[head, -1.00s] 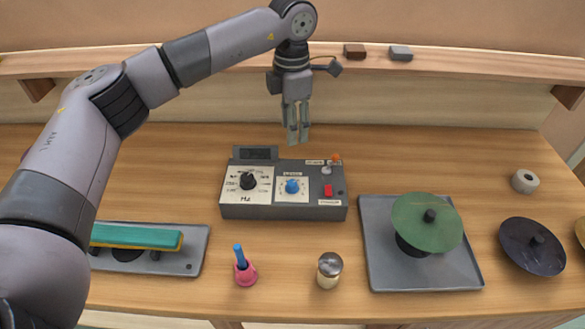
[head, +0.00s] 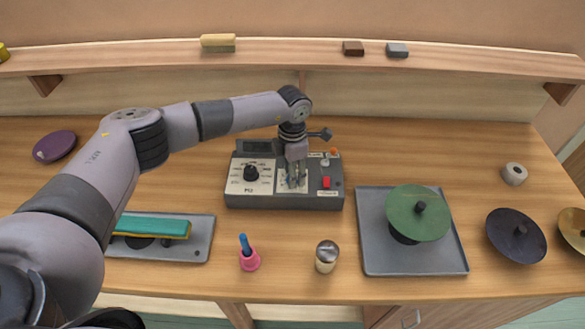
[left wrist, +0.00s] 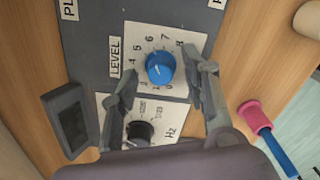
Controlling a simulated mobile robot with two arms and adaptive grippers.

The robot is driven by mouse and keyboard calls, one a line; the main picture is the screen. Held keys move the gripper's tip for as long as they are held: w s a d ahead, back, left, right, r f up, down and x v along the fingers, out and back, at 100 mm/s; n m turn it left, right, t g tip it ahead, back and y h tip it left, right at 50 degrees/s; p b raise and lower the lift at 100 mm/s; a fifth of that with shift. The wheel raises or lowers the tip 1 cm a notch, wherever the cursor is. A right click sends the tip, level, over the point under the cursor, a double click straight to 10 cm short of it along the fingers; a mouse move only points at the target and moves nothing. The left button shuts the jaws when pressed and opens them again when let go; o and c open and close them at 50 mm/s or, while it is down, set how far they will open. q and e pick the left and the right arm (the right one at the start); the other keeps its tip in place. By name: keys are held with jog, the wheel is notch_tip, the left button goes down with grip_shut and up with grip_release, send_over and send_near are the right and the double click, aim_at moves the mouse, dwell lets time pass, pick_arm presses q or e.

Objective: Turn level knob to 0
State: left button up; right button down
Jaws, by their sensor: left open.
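The blue level knob (left wrist: 160,68) sits on a white numbered dial panel (left wrist: 140,40) marked LEVEL in the left wrist view. A pale mark shows on its face, but its exact setting is too small to read. My left gripper (head: 296,180) is open, pointing down over the control box (head: 282,200). In the left wrist view its two fingers stand on either side of the knob, apart from each other. Contact with the knob cannot be told. In the head view the gripper hides the knob. My right gripper is not in view.
A black Hz knob (head: 251,173) is left of the level dial, and a red switch (head: 326,182) is right of it. A pink holder (head: 249,260) and a shaker (head: 326,256) stand in front. A tray (head: 378,262) with a green cymbal (head: 417,215) is to the right.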

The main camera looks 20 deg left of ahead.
pick_arm(q)
jog(key=shift+f, duration=0.15)
grip_shut()
dwell(0.5)
